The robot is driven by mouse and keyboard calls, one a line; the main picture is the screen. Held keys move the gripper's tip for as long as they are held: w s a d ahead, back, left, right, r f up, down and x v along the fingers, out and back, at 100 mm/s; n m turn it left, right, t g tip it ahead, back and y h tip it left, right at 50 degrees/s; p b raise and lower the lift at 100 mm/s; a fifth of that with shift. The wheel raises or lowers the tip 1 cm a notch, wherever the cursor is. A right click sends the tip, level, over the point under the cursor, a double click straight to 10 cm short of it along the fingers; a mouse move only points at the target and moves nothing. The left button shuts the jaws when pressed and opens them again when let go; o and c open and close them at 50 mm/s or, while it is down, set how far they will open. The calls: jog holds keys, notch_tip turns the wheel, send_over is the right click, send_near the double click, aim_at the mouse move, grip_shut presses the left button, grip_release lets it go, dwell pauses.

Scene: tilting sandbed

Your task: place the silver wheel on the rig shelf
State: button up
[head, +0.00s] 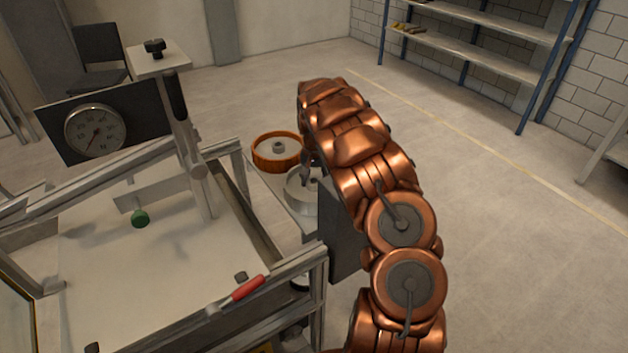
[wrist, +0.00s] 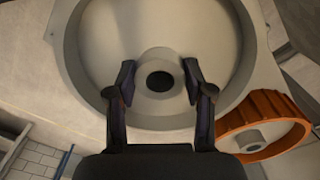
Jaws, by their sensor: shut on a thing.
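The silver wheel (head: 299,204) is at the right side of the rig, partly hidden behind my arm. In the wrist view it is a wide, shallow grey dish (wrist: 88,50) with a raised hub (wrist: 160,82). My gripper (wrist: 159,78) is shut on this hub, one finger on each side. In the head view my gripper (head: 306,172) comes down on the wheel from above. The rig shelf (head: 262,182) is a pale narrow board along the rig's right side. The wheel is over or on it; I cannot tell whether they touch.
An orange wheel (head: 277,150) with a grey hub sits at the shelf's far end, close to the silver wheel. Open floor lies to the right.

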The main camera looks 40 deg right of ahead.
jog(key=shift+f, duration=0.1)
jog(key=o, duration=1.2)
jog(key=shift+o, duration=0.2)
notch_tip(320, 180, up, 12)
jog(key=b, duration=0.4)
jog(key=shift+r, duration=0.2)
